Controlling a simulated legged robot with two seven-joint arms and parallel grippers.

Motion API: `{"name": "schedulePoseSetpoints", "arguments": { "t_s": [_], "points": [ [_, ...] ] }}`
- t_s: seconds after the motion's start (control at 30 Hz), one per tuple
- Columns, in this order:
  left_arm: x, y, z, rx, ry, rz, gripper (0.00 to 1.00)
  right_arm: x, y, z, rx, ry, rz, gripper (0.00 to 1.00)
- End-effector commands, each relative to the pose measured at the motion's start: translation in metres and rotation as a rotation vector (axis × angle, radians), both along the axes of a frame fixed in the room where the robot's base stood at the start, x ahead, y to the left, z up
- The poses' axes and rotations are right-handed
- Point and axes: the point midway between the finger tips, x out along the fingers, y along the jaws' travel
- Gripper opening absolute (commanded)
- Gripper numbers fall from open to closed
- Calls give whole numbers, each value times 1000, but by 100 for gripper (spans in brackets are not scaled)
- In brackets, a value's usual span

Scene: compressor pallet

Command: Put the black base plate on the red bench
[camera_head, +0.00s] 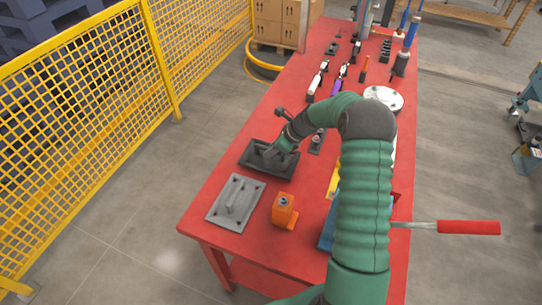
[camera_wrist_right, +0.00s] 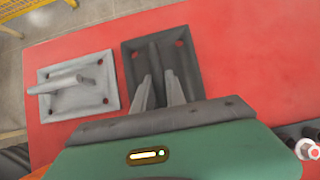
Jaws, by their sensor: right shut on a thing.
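The black base plate (camera_head: 257,166) lies on or just above the left part of the red bench (camera_head: 285,255), beyond the grey plate. My right gripper (camera_head: 273,152) reaches down onto it from the right. In the right wrist view, the black plate (camera_wrist_right: 135,62) has red-looking holes at its corners and a raised bar along its middle. My right gripper's fingers (camera_wrist_right: 160,88) are closed on that bar. I cannot tell whether the plate touches the bench top. My left gripper is not in view.
A grey plate with a handle (camera_head: 236,201) lies nearer on the bench, beside an orange block (camera_head: 285,211). Several tools and a white round flange (camera_head: 384,99) lie farther back. A red-handled bar (camera_head: 468,227) sticks out past the right edge. A yellow fence (camera_head: 90,90) stands at left.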

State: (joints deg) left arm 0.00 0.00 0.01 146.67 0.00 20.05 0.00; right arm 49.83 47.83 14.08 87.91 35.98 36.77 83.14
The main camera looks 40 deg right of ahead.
Motion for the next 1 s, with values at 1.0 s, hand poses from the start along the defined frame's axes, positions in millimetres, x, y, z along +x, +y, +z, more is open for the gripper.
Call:
{"name": "schedulePoseSetpoints", "arguments": {
  "t_s": [1.0],
  "points": [
    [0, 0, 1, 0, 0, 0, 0, -17, -9, 5, -3, -1, -2, 38]
  ]
}}
